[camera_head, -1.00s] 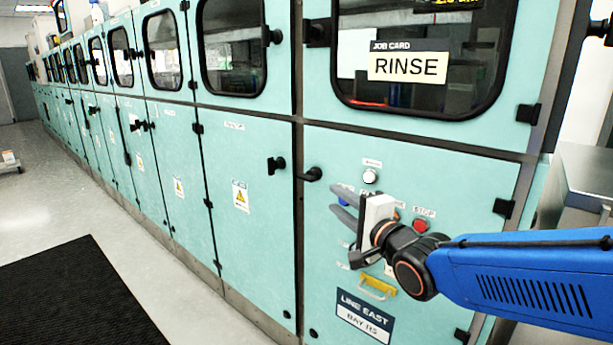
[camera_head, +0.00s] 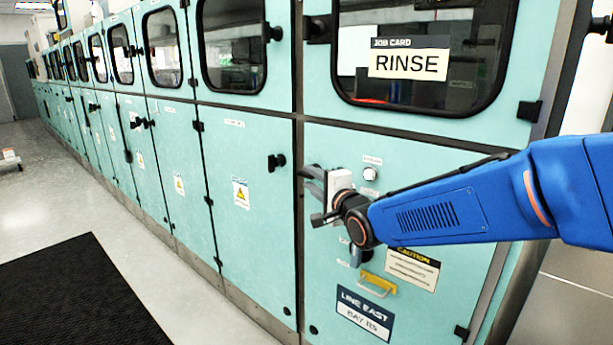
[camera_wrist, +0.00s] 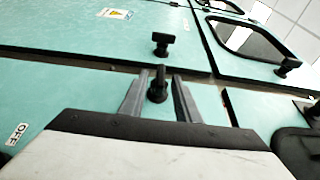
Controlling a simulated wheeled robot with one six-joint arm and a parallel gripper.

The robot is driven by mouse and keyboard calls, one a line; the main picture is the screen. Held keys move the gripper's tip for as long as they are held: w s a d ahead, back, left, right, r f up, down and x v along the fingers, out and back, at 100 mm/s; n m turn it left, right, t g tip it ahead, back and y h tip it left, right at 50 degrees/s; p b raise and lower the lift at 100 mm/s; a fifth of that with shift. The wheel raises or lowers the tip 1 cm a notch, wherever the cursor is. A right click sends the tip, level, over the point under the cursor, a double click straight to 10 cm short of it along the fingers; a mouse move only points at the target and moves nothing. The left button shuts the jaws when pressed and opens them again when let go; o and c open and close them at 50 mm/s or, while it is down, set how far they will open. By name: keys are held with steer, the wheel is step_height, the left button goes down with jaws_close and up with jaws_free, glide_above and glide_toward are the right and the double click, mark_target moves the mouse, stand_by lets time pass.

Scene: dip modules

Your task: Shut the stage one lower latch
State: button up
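A black latch (camera_wrist: 157,92) on the teal lower panel under the RINSE window shows between my fingers in the wrist view. Its handle points toward the neighbouring panel, across the seam. My gripper (camera_head: 309,193) is open, with one finger on either side of the latch; it also shows in the wrist view (camera_wrist: 159,78). I cannot tell whether the fingers touch it. In the head view my gripper hides most of this latch. A second black latch (camera_head: 276,161) sits on the neighbouring lower panel, just across the seam, and appears beyond my fingers in the wrist view (camera_wrist: 162,43).
The RINSE card (camera_head: 408,65) is on the window above. A white button (camera_head: 370,174), a yellow handle (camera_head: 377,284) and a LINE EAST sign (camera_head: 364,313) are on the same lower panel. A dark mat (camera_head: 85,295) lies on the otherwise open floor at left.

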steer(key=shift+x, duration=1.7)
jaws_close()
